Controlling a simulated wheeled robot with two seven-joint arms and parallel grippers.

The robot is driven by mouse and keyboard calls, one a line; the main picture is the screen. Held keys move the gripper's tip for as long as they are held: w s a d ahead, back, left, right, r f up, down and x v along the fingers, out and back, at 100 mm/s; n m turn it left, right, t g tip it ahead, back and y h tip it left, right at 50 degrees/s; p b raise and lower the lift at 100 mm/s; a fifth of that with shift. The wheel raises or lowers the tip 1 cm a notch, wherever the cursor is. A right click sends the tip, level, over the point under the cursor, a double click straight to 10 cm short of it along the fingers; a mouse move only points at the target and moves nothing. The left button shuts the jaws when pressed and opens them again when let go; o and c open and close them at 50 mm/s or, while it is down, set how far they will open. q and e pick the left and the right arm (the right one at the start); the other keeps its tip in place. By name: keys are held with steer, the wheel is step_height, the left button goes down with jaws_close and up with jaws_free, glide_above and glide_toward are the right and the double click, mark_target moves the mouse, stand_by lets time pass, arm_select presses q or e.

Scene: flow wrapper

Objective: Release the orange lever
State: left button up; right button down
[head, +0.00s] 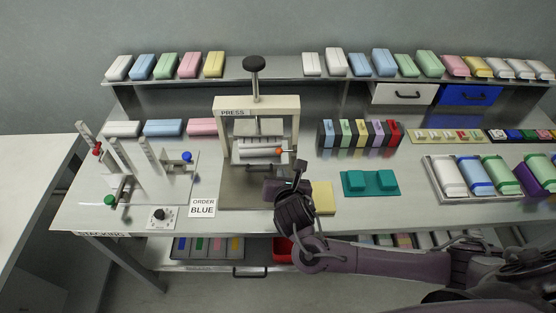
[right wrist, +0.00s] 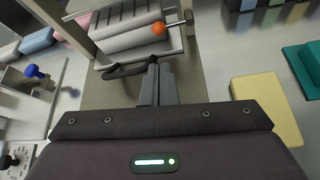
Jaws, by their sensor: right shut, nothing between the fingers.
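The orange lever's ball (head: 279,151) sits at the right front of the cream press (head: 290,103), by a grey ribbed block. The orange ball also shows at the top of the right wrist view (right wrist: 159,28), on a thin metal rod. My right gripper (head: 298,167) is just in front of the press, a little below and right of the orange ball in the head view. In the right wrist view its fingers (right wrist: 154,75) are shut and empty, with their tips beside a dark curved handle (right wrist: 124,71). A gap shows between the fingertips and the orange ball. My left gripper is out of view.
A yellow pad (head: 323,197) and a teal block (head: 370,183) lie right of the press. A fixture with a blue knob (head: 187,157) and an "ORDER BLUE" card (head: 202,208) stand left. A row of coloured boxes (head: 360,135) stands behind right.

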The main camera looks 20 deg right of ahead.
steer(key=x, duration=1)
